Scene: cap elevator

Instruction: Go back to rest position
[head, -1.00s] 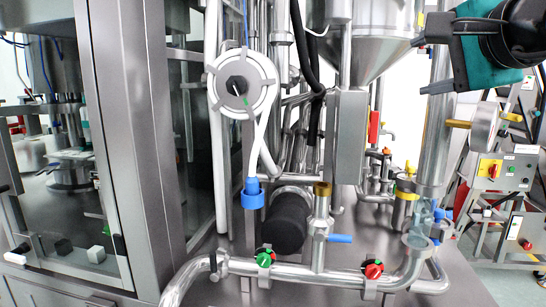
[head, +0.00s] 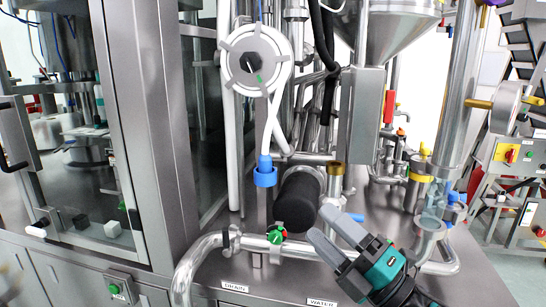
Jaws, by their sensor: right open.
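My right gripper (head: 323,223) is at the lower middle right, teal and black with two grey fingers pointing up and left. The fingers are apart with nothing between them. It is in front of the pipework and hides the valve knob above the WATER label (head: 321,302). A blue lever (head: 355,217) shows only in part behind the fingers. My left gripper is not in view.
A glass-walled machine cabinet (head: 137,130) stands at left. A white round wheel with a hose (head: 252,63), a black cylinder (head: 296,199) and a steel hopper (head: 392,25) are behind the pipes. A control box (head: 511,152) is at far right. Bare floor (head: 500,262) shows at lower right.

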